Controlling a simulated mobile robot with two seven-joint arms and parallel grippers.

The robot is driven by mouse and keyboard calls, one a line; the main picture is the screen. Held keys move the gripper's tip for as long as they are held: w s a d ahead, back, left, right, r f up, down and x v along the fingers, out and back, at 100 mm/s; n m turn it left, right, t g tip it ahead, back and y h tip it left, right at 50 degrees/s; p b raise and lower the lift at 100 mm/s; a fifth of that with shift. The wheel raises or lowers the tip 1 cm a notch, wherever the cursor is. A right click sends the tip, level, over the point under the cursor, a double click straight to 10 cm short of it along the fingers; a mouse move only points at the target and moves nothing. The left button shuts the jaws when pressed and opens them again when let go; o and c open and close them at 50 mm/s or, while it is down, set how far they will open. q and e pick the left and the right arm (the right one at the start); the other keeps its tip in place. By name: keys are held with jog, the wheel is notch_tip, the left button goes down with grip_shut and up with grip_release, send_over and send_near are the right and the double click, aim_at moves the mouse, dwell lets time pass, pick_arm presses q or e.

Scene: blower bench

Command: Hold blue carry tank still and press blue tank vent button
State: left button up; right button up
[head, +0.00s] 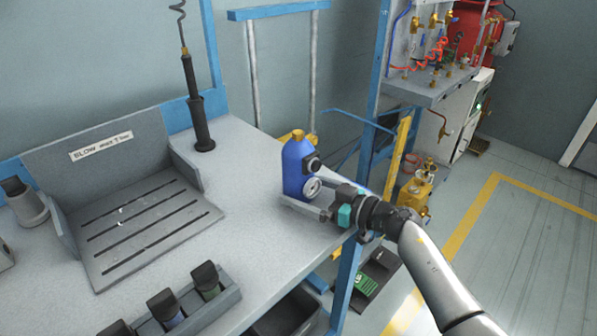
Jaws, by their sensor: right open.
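The blue carry tank (293,168) stands upright near the right end of the grey bench, with a brass cap on top. A round dark fitting and a pale gauge-like disc show on its right side. I cannot make out which part is the vent button. My right gripper (321,200) is open, close to the tank's lower right side. I cannot tell whether its fingers touch the tank. My left gripper is not in view.
A grey slotted tray (150,229) with a raised back sits on the bench (262,245) at left. A rack of dark-topped bottles (190,310) lies at the front edge. Bench space between tray and tank is clear.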

jog(key=shift+c, duration=0.4)
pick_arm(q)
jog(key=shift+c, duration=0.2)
pick_arm(e)
jog(key=c, duration=0.7)
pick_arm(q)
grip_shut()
pick_arm(e)
jog(key=shift+f, duration=0.1)
dwell(0.7)
